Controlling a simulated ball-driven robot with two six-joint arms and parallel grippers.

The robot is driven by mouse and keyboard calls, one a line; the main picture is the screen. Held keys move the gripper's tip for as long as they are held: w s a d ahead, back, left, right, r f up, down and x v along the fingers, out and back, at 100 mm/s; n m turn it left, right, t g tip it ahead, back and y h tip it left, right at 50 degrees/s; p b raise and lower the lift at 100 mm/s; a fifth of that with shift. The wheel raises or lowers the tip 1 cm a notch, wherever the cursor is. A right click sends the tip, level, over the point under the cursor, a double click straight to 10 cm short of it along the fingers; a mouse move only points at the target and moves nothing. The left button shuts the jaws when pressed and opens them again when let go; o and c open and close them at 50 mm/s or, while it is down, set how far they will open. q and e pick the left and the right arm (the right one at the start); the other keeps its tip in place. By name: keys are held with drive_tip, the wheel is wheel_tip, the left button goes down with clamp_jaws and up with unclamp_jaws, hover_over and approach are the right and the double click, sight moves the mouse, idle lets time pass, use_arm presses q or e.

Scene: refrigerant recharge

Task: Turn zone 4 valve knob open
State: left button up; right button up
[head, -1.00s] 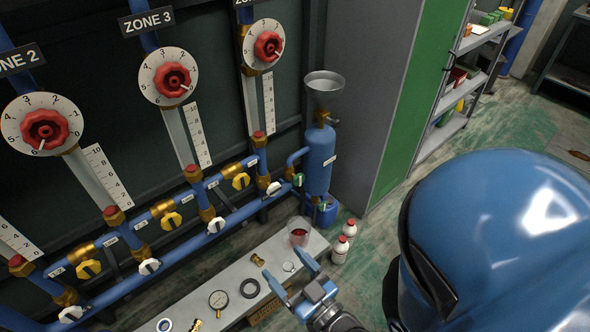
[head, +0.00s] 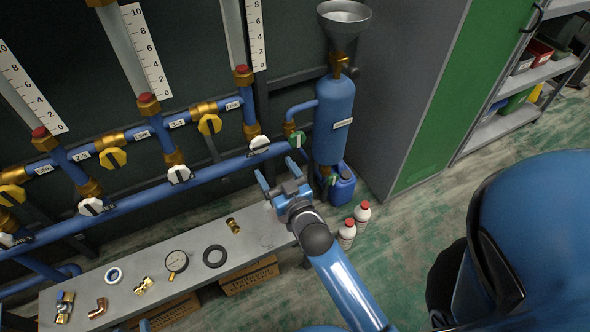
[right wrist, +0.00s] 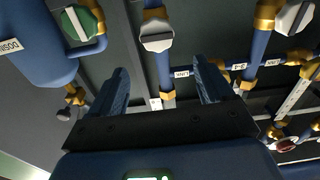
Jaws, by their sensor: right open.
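The white valve knob (head: 259,143) at the foot of the rightmost zone pipe matches the zone 4 column seen earlier. Its zone sign and dial are out of view now. In the right wrist view a white knob (right wrist: 157,35) sits on a blue pipe, its ridge lying across the pipe. It appears to be the same knob, beyond the fingertips. My right gripper (head: 277,172) is open and empty, just below and right of the knob in the head view, apart from it. Its spread fingers also show in the right wrist view (right wrist: 160,78). My left gripper cannot be made out.
A green knob (head: 297,140) sits close right, beside the blue cylinder (head: 334,120). Other white knobs (head: 179,174) and yellow link knobs (head: 209,124) line the pipes to the left. Below is a bench (head: 205,272) with loose fittings. Two white bottles (head: 347,232) stand on the floor.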

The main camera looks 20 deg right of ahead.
sight(261, 146)
drive_tip(key=shift+m, duration=0.3)
drive_tip(key=w, duration=0.3)
drive_tip(key=w+p, duration=0.1)
drive_tip(key=w, duration=0.5)
drive_tip(key=shift+w+f, duration=0.3)
drive_tip(key=shift+f, duration=0.1)
drive_tip(key=shift+s, duration=0.1)
drive_tip(key=shift+c, duration=1.3)
drive_tip(key=c, duration=0.8)
drive_tip(key=shift+r+n+p, duration=0.1)
drive_tip(key=shift+n+p, duration=0.7)
drive_tip(key=shift+n, duration=0.1)
drive_tip(key=shift+n+p, duration=0.35)
drive_tip(key=shift+n, duration=1.05)
